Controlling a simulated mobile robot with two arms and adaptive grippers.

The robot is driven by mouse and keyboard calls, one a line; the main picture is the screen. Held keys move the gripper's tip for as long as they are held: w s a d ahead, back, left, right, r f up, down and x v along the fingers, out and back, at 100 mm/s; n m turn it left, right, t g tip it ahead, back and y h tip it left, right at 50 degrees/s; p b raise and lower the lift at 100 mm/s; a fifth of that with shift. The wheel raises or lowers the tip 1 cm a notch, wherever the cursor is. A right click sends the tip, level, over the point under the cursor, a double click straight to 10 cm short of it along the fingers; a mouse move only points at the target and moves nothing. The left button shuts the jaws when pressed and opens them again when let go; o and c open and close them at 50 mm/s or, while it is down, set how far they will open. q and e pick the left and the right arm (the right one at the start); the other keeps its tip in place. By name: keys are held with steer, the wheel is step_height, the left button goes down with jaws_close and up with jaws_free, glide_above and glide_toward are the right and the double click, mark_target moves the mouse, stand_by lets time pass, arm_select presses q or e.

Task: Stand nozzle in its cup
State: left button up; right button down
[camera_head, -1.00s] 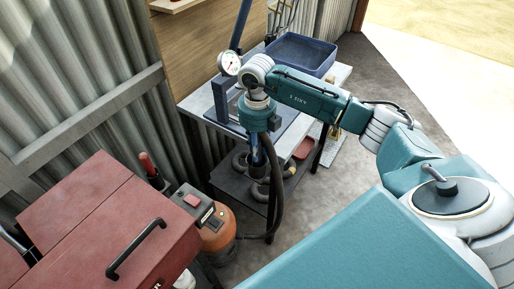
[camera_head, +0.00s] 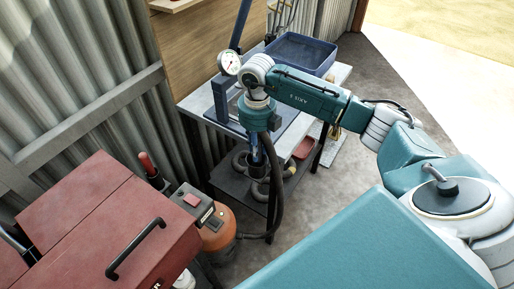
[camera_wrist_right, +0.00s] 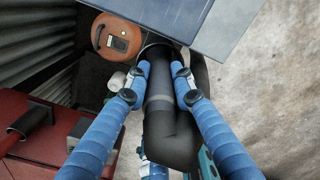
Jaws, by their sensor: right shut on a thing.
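My right gripper (camera_wrist_right: 158,88) is shut on the black nozzle (camera_wrist_right: 160,110), with one blue finger on each side of it. In the head view the gripper (camera_head: 257,156) points down beside the bench, above the lower shelf. The black hose (camera_head: 277,190) bends away from the nozzle's upper end. A dark round cup rim (camera_wrist_right: 152,47) shows around the far end of the nozzle in the wrist view. I cannot tell how deep the tip sits. In the head view the cup (camera_head: 261,190) is partly hidden by the gripper. My left gripper is not in view.
The metal bench (camera_head: 197,104) carries a blue press frame, a gauge (camera_head: 229,62) and a blue tray (camera_head: 300,50). Grey rings lie on its lower shelf (camera_head: 232,184). An orange vacuum (camera_head: 220,238) and red chest (camera_head: 120,225) stand left. Open floor (camera_head: 345,150) lies right.

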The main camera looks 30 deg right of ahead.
steer(key=shift+f+b, duration=0.35)
steer(key=shift+f, duration=0.2)
steer(key=c, duration=1.7)
jaws_free()
steer(key=shift+c, duration=0.2)
steer(key=shift+r+p, duration=3.7)
steer(key=shift+r, duration=1.85)
